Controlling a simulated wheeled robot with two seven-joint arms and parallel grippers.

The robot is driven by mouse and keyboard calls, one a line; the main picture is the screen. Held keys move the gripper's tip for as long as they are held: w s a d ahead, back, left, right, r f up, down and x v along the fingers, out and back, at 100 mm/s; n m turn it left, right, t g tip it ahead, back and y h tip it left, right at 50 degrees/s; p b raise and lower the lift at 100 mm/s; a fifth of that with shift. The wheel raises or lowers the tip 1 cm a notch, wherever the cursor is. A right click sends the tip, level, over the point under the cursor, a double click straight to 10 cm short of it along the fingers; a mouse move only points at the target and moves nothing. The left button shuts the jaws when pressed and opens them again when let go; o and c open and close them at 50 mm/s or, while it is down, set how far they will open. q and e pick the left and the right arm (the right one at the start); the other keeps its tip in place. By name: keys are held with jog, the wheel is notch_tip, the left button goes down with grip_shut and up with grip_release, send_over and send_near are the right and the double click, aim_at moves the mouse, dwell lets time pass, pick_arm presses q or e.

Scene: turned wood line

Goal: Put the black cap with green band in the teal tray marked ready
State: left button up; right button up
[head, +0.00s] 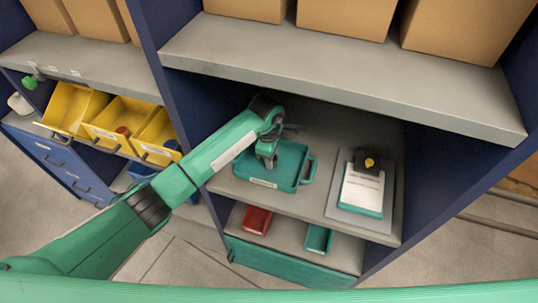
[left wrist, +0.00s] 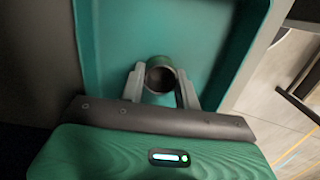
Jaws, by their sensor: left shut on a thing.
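The teal tray (head: 291,160), with a side handle and a pale front label too small to read, sits on the middle shelf in the head view. My left gripper (head: 267,160) reaches down over this tray. In the left wrist view my left gripper (left wrist: 160,88) is shut on a small round hollow thing with a green band and a dark inside, which looks like the cap (left wrist: 161,72). The teal tray floor and walls (left wrist: 215,45) surround it in that view. I cannot tell whether the cap touches the tray floor. My right gripper is not in view.
A board (head: 361,190) with a white sheet and a black and yellow item lies right of the tray. A red bin (head: 256,219) and a small teal bin (head: 319,238) stand below. Yellow bins (head: 118,121) are left. An upper shelf (head: 340,75) with cardboard boxes overhangs.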

pick_arm(q)
jog(key=shift+w, duration=0.2)
jog(key=shift+s+f, duration=0.1)
jog(key=shift+s, duration=0.1)
jog(key=o, duration=0.7)
jog(key=shift+o, duration=1.2)
jog(key=shift+w, duration=0.1)
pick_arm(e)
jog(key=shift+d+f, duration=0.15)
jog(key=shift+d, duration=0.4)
